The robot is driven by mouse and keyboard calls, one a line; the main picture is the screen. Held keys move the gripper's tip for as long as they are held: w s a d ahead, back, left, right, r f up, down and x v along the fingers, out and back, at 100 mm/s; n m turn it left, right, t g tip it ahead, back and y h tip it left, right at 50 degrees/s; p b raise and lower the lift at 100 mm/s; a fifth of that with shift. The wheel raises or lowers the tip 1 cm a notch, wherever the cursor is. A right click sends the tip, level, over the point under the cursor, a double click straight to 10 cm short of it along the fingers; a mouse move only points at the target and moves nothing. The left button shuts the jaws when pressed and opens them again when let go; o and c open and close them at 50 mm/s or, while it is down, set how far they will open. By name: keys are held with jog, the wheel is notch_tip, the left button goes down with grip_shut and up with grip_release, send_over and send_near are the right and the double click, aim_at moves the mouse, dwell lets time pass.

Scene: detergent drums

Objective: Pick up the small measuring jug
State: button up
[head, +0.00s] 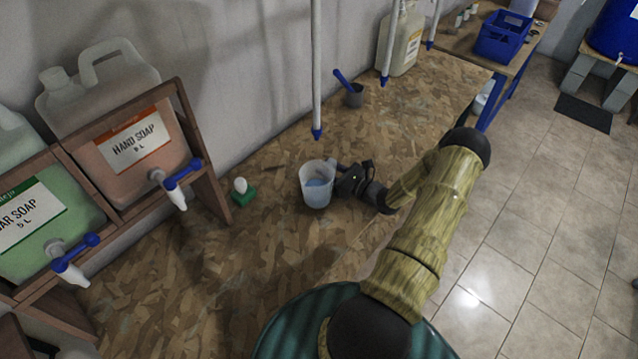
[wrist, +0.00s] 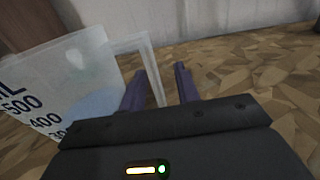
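The measuring jug (head: 316,190) is translucent and stands upright on the particle-board bench, with something bluish showing in it. In the wrist view the jug (wrist: 75,75) fills the left side, with dark marks including 500 and 400. Its pale handle (wrist: 155,75) points toward my gripper. My gripper (head: 341,178) is low over the bench at the jug's right side. In the wrist view my gripper (wrist: 159,85) has its two fingers apart, with the handle's upright bar showing between them and gaps on both sides. The lower fingers are partly hidden by the gripper body.
A green-based white object (head: 242,192) and soap drums with taps (head: 135,145) are left. White hanging tubes with blue tips (head: 317,80) come down near the jug. The front bench area is clear.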

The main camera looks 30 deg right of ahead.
jog(key=shift+c, duration=0.2)
grip_shut()
jog(key=shift+r, duration=0.15)
dwell(0.3)
notch_tip(320, 180, up, 10)
jog(key=b, duration=0.1)
dwell(0.9)
dwell(0.6)
